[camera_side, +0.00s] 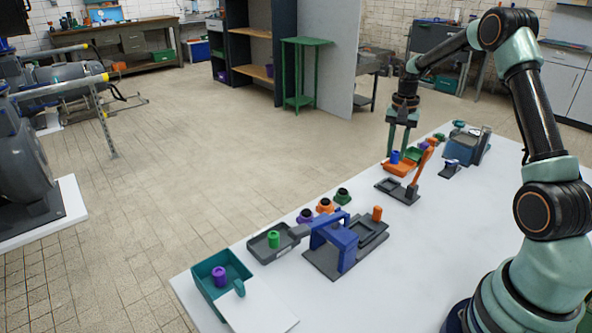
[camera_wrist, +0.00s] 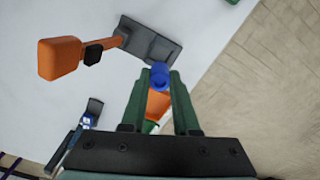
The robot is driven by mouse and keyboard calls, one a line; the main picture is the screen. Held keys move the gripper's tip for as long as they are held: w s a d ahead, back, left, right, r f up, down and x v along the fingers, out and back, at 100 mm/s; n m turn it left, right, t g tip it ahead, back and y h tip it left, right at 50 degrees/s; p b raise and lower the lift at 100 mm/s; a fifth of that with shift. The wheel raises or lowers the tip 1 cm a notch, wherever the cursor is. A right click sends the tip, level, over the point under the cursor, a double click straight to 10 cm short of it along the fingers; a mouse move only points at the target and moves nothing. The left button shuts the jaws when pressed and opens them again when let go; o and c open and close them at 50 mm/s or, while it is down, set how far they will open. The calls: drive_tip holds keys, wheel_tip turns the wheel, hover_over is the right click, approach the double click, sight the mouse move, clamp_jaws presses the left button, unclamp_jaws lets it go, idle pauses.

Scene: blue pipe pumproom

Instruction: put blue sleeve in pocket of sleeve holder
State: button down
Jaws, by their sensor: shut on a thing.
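My gripper (camera_side: 398,152) points down at the far part of the white table. It is shut on the blue sleeve (camera_side: 395,157), which is a small blue cylinder. In the wrist view the sleeve (camera_wrist: 160,77) sits between the green fingertips of my gripper (camera_wrist: 160,78). An orange tray (camera_side: 401,169) is close by, below or behind the sleeve. A dark grey tray (camera_side: 397,191) with a recess lies just in front, with an orange upright part (camera_side: 421,165) at its right. I cannot tell for certain which part is the sleeve holder or its pocket.
A blue arch (camera_side: 341,239) on a dark base, a grey tray (camera_side: 270,247) with a green cylinder, and a teal bin (camera_side: 209,273) with a purple cylinder stand nearer. Several coloured ring-topped pieces (camera_side: 325,205) stand behind the arch.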

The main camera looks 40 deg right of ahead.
drive_tip(key=shift+f, duration=3.95)
drive_tip(key=shift+f, duration=0.1)
drive_tip(key=c, duration=0.7)
unclamp_jaws()
drive_tip(key=shift+o, duration=0.2)
